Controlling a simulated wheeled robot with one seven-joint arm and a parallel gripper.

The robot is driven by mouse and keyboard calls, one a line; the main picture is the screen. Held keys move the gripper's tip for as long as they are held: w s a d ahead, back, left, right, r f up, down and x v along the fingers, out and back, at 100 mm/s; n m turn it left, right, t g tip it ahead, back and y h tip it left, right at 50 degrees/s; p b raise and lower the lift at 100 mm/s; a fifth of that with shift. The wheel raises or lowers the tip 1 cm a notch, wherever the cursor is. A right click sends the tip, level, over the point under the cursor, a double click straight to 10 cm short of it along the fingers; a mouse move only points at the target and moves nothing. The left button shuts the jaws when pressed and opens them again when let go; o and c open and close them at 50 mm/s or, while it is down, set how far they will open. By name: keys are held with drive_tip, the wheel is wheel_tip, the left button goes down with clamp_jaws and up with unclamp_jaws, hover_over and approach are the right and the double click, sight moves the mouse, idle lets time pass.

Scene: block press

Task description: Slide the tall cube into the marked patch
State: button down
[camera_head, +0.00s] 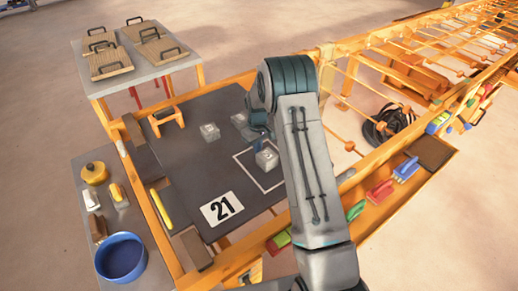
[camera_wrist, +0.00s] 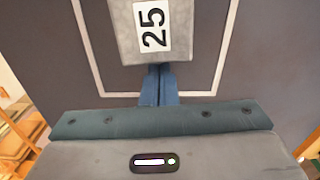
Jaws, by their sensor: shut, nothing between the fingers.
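A pale grey cube (camera_head: 267,157) stands on the dark table and looks larger than the other blocks. In the wrist view this cube (camera_wrist: 150,45) shows a "25" label and appears within the white outline. The marked patch is a white square outline (camera_head: 240,163); its near line also shows in the wrist view (camera_wrist: 120,98). Part of the patch is hidden behind the cube and my arm. My gripper (camera_wrist: 160,68) is shut and empty, its blue fingertips at the cube's near face; I cannot tell whether they touch. It also shows in the head view (camera_head: 260,137).
Two other pale blocks stand on the table, one to the left (camera_head: 210,131) and one (camera_head: 238,120) beside my gripper. An orange frame (camera_head: 145,195) edges the table. A side table holds a blue bowl (camera_head: 121,258).

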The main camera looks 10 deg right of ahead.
drive_tip(key=w, duration=0.1)
drive_tip(key=w+a, duration=0.1)
drive_tip(key=w, duration=0.1)
drive_tip(key=shift+a+f, duration=0.25)
wheel_tip(320, 180, up, 10)
drive_tip(key=shift+r+b, duration=0.25)
drive_tip(key=shift+b, duration=0.05)
drive_tip(key=s+r+m+t+p, duration=0.1)
drive_tip(key=s+r+m+p, duration=0.15)
drive_tip(key=s+r, duration=1.45)
drive_tip(key=s+r+m+t+p, duration=0.1)
drive_tip(key=s+r+m, duration=0.1)
drive_tip(key=s, duration=1.8)
drive_tip(key=shift+d+m+t+p, duration=0.3)
drive_tip(key=shift+m+t, duration=0.1)
drive_tip(key=shift+m, duration=0.15)
drive_tip(key=shift+w, duration=0.1)
